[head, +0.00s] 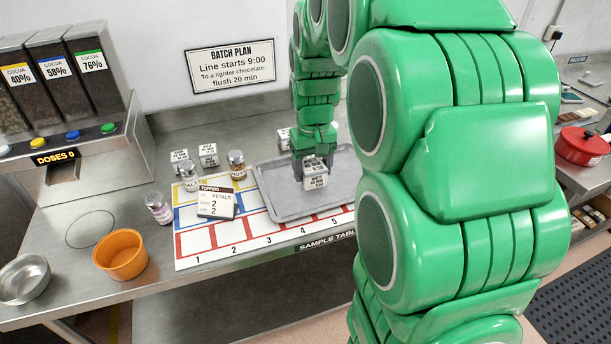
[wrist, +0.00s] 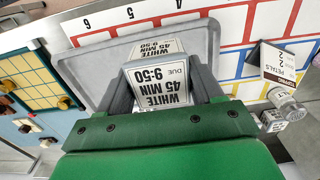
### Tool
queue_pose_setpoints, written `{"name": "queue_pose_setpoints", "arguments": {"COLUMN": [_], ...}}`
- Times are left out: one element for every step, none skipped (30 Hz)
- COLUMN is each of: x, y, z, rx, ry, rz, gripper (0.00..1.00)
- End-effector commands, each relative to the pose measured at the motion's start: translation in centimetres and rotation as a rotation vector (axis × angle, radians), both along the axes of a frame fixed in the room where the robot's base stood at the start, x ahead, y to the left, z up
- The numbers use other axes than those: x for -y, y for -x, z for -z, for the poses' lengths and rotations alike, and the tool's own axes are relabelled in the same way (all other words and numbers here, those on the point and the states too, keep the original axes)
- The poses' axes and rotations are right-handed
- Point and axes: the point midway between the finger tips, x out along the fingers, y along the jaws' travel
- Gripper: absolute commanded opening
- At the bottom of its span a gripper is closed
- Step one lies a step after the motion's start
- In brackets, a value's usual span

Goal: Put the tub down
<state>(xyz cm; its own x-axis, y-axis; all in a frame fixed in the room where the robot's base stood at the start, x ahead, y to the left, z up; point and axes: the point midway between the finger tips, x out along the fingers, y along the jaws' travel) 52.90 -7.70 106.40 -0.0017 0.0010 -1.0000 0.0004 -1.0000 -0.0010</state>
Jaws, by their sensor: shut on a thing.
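An orange tub (head: 121,255) stands upright on the steel table at the left, well away from my gripper.
A numbered mat (head: 215,262) lies partly under the tray. A petals card (head: 215,204) and several jars (head: 159,208) stand left of the tray. A steel bowl (head: 24,279) stands left of the tub. Cocoa dispensers (head: 62,75) are at the far left. A red pot (head: 582,146) is at right.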

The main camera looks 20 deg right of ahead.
Motion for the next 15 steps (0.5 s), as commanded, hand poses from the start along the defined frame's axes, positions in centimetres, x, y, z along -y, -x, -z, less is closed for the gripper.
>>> {"name": "queue_pose_setpoints", "arguments": {"x": [0.1, 0.1, 0.2, 0.3, 0.3, 0.4, 0.4, 0.5, 0.6, 0.6, 0.6, 0.7, 0.7, 0.8, 0.8], "y": [-0.6, -1.0, -1.4, -1.8, -2.1, -2.6, -3.0, -3.3, -3.7, -4.1, -4.4, -4.7, -4.9, -5.2, -5.5], "z": [0.3, 0.4, 0.6, 0.7, 0.9, 1.0, 1.2, 1.4, 1.6, 1.8, 2.0, 2.4, 2.7, 3.1, 3.5], "rx": [-0.001, 0.000, 0.001, 0.002, 0.002, 0.002, 0.002, 0.002, 0.001, 0.000, 0.000, -0.001, -0.001, -0.001, -0.002], "ry": [0.000, 0.000, 0.000, 0.000, 0.000, 0.001, 0.000, 0.000, 0.000, 0.000, 0.000, 0.000, 0.000, 0.000, 0.000], "rz": [0.000, 0.000, 0.000, 0.000, 0.000, 0.000, 0.000, 0.000, 0.000, 0.000, 0.000, 0.000, 0.000, 0.000, 0.000], "gripper": [0.32, 0.32, 0.32, 0.32, 0.32, 0.32, 0.32, 0.32, 0.32, 0.32, 0.32, 0.32, 0.32, 0.32, 0.32]}}
